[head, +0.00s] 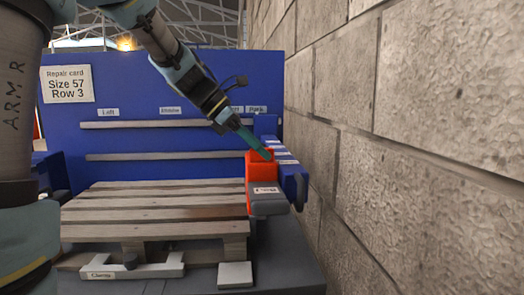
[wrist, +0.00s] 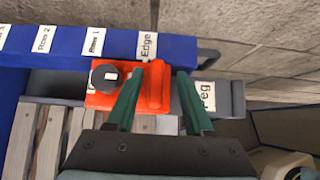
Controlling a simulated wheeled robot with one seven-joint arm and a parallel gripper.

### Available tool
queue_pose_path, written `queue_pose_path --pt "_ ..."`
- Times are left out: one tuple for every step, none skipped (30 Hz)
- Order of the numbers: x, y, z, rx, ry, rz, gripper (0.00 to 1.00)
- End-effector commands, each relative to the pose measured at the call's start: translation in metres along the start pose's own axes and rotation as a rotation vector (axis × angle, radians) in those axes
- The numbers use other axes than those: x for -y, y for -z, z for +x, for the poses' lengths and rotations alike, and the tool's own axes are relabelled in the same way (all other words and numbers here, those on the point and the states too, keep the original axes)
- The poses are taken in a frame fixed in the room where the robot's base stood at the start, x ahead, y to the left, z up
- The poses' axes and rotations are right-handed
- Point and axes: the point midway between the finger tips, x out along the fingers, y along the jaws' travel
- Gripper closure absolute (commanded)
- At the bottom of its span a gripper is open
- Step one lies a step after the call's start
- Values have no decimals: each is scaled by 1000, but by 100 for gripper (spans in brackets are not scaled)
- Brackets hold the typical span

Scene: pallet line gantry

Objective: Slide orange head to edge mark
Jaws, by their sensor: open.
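The orange head (head: 259,168) sits at the right end of the pallet, beside the blue rail (head: 297,190). In the wrist view the orange head (wrist: 155,88) has a raised upright part and a round dark knob (wrist: 104,77) on its left. The blue rail (wrist: 70,45) carries row labels and an Edge label (wrist: 147,45), which is just behind the raised part. My gripper (wrist: 160,82) is open, with one green finger on each side of the raised part; I cannot tell whether either touches. In the head view my gripper (head: 266,154) comes down from the upper left.
A grey block labelled Peg (wrist: 222,98) lies right of the head. The slatted wooden pallet (head: 150,205) fills the left, with a clamp (head: 132,271) in front. A block wall (head: 420,110) runs close on the right.

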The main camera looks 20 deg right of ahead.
Motion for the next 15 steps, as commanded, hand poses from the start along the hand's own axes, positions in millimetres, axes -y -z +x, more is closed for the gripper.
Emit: queue_pose_path --pt "-1 0 -8 0 -5 1 48" --pt "-1 0 -12 0 -5 1 48" --pt "-1 0 -20 0 -6 2 48" --pt "-1 0 -26 0 -6 2 48" --pt "-1 0 -32 0 -6 1 48" --pt "-1 0 -40 0 -5 1 48" --pt "-1 0 -47 0 -6 1 48" --pt "0 0 -53 0 -5 1 48" --pt "-1 0 -60 0 -5 0 48" --pt "0 0 -66 -1 -5 0 48" --pt "0 0 -71 -1 -4 1 48" --pt "0 0 -77 -1 -3 1 48" --pt "0 0 -81 -1 -3 0 48" --pt "0 0 -85 0 -2 0 48" --pt "0 0 -89 0 -3 0 48"
